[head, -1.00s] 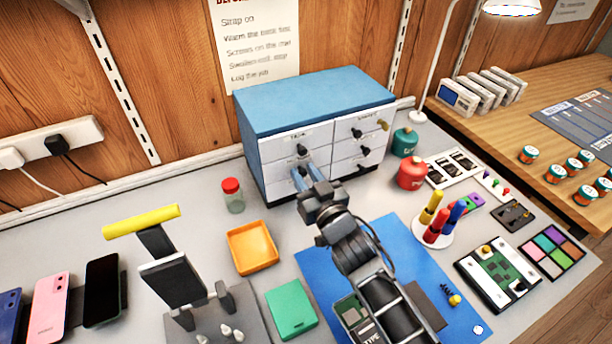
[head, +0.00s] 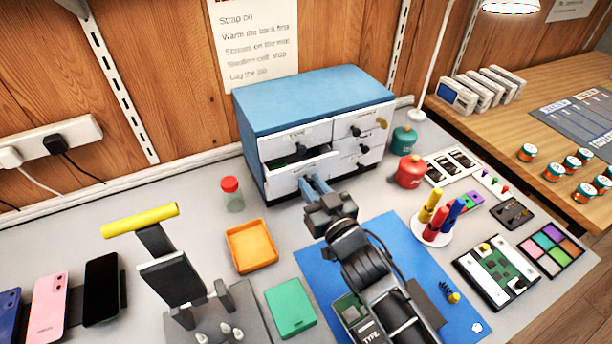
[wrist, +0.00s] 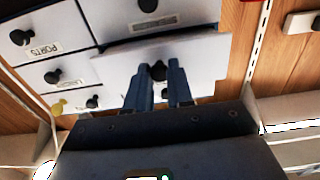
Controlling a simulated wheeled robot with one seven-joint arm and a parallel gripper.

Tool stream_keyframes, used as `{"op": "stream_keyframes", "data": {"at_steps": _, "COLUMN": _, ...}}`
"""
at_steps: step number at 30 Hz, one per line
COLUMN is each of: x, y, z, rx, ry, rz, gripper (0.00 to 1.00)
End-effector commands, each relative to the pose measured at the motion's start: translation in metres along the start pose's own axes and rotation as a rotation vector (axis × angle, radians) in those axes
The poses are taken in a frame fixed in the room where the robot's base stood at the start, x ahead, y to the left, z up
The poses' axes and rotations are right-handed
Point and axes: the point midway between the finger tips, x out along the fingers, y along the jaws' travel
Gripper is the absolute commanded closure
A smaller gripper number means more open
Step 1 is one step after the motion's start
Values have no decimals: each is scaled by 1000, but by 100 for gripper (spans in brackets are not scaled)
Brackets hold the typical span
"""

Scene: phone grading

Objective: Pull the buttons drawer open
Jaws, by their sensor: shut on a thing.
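My gripper (head: 315,184) is at the front of this drawer. In the wrist view, the blue fingers of my gripper (wrist: 160,72) are shut on the dark drawer knob (wrist: 157,71), one on each side.
A red-lidded jar (head: 232,194) and an orange tray (head: 251,246) stand left of the open drawer. A red canister (head: 410,172) and a green canister (head: 404,141) stand right of the cabinet. A blue mat (head: 318,262) lies in front, under my arm.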

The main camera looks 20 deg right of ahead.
Motion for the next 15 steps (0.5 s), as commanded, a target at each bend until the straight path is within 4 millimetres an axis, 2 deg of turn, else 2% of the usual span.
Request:
{"op": "stream_keyframes", "data": {"at_steps": 1, "x": -12, "y": 0, "z": 2, "rx": 1, "ry": -3, "rz": 1, "gripper": 100}}
{"op": "stream_keyframes", "data": {"at_steps": 6, "x": -37, "y": 0, "z": 1, "rx": 0, "ry": -3, "rz": 0, "gripper": 100}}
{"op": "stream_keyframes", "data": {"at_steps": 15, "x": -46, "y": 0, "z": 0, "rx": 0, "ry": -2, "rz": 0, "gripper": 100}}
